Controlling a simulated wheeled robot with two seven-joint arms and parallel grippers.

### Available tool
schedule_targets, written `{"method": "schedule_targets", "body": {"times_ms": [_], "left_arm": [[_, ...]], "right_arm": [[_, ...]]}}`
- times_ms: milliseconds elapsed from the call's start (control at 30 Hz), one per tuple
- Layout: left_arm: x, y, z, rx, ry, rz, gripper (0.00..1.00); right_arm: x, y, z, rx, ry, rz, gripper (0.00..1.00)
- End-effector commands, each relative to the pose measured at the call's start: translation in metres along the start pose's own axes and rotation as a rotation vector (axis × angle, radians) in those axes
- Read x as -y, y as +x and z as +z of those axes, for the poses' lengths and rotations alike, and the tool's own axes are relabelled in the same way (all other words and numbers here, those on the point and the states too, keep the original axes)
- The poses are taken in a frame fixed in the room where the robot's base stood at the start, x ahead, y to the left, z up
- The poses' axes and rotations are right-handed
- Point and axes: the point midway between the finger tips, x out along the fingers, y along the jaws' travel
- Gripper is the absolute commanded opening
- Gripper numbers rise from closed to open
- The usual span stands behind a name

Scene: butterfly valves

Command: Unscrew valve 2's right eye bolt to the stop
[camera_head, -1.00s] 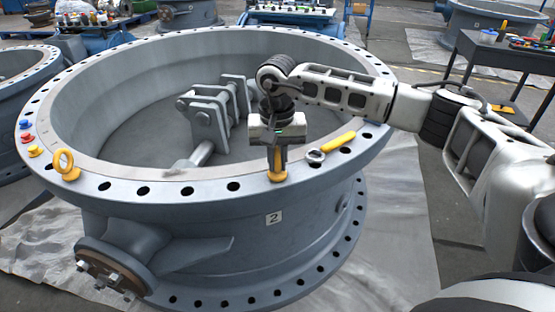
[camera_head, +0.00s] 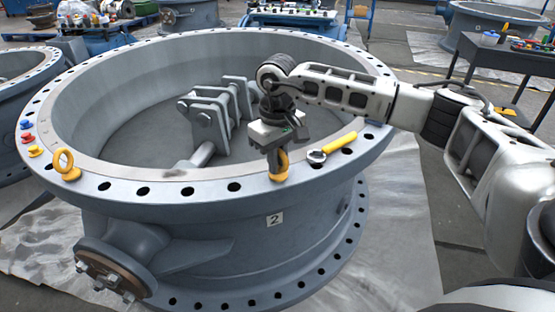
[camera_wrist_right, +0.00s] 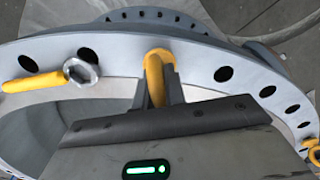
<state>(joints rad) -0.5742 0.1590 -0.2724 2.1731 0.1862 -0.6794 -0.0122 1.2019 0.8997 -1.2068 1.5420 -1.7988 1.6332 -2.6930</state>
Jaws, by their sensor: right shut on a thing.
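Valve 2 (camera_head: 225,215) is the big grey ring body with a label "2" on its front. Its right eye bolt (camera_head: 281,174) is yellow and stands upright on the flange near the front; it also shows in the right wrist view (camera_wrist_right: 157,66). My right gripper (camera_head: 278,153) points down over it and is shut on its ring; the fingers hide part of the ring. In the right wrist view the fingers (camera_wrist_right: 159,92) reach the ring. The left eye bolt (camera_head: 66,165) stands on the flange at the left. My left gripper is not in view.
A yellow-handled wrench (camera_head: 333,148) lies on the flange just right of the right eye bolt. Small red, blue and yellow pieces (camera_head: 28,138) sit on the flange's left edge. A dark table (camera_head: 510,55) with tools stands at the back right.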

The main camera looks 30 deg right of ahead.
Motion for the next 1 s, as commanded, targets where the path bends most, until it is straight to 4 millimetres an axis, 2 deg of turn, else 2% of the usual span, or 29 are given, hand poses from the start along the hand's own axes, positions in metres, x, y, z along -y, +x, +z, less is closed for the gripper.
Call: {"method": "schedule_targets", "body": {"times_ms": [500, 533, 600, 867, 1000], "left_arm": [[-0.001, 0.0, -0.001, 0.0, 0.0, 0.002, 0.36], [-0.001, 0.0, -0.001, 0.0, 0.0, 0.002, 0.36], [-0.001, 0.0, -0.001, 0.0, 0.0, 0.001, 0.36], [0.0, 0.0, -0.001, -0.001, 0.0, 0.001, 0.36], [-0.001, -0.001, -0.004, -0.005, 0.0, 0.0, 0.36]], "right_arm": [[-0.001, -0.001, -0.001, -0.004, -0.017, 0.001, 0.0], [-0.001, -0.001, -0.001, -0.004, -0.017, 0.0, 0.2], [0.0, -0.001, -0.001, -0.004, -0.017, 0.0, 0.34], [0.0, -0.001, 0.0, -0.002, -0.017, 0.0, 0.34], [0.0, -0.011, -0.001, -0.003, -0.017, 0.001, 0.34]]}}
